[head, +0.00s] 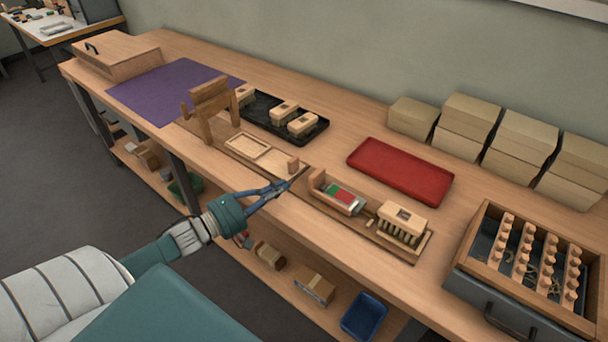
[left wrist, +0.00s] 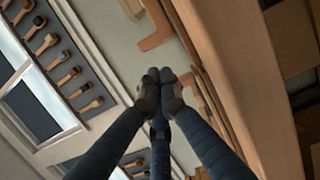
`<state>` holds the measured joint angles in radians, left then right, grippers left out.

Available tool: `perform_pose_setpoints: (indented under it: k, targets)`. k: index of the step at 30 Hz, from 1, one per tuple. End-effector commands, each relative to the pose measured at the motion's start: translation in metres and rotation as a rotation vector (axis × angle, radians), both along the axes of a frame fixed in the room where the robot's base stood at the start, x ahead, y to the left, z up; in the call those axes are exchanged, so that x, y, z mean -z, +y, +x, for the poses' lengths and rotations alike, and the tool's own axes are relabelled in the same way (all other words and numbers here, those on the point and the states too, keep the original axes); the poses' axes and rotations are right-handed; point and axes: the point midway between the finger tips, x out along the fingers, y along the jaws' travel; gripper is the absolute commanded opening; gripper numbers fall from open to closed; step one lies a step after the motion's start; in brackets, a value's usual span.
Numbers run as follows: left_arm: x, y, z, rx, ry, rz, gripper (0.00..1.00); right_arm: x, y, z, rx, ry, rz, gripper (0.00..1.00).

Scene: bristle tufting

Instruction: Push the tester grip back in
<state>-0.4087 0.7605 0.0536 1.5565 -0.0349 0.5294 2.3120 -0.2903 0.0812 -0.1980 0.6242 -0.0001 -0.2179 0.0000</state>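The tester (head: 378,238) is a long wooden base along the bench's front edge, right of centre in the head view. It carries an upright wooden block (head: 317,180), a red and green gauge (head: 341,196) and a brush block (head: 403,217) with its bristles down. A small light piece (head: 371,213) sits between gauge and brush; I cannot tell whether it is the grip. My left gripper (head: 297,180) is at the bench's front edge, just left of the tester's upright block. Its fingers (left wrist: 155,78) meet in the left wrist view, with nothing seen between them. My right gripper is out of view.
A wooden fixture (head: 208,104) and a flat wooden plate (head: 247,145) stand left of the tester. Behind are a black tray (head: 262,122) with several blocks and a red tray (head: 400,169). A drawer box (head: 472,288) with pegs stands right. Cartons (head: 467,118) line the wall.

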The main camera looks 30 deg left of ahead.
Motion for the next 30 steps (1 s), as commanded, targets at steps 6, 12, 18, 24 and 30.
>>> perform_pose_setpoints:
  k: [6,12,18,24,30]
  targets:
    - [-0.002,-0.013,0.04,-0.001,-0.004,-0.003,0.0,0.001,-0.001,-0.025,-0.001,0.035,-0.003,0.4]
    - [-0.001,-0.021,0.063,-0.001,-0.003,-0.002,0.0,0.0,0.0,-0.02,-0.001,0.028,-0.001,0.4]
    - [0.0,-0.024,0.071,0.0,-0.001,-0.001,0.0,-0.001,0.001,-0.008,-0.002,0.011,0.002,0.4]
    - [0.0,-0.024,0.071,0.0,0.0,-0.001,0.0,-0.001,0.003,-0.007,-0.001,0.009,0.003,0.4]
    - [-0.004,-0.032,0.07,0.0,0.001,-0.002,0.0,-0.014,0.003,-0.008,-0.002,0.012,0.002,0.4]
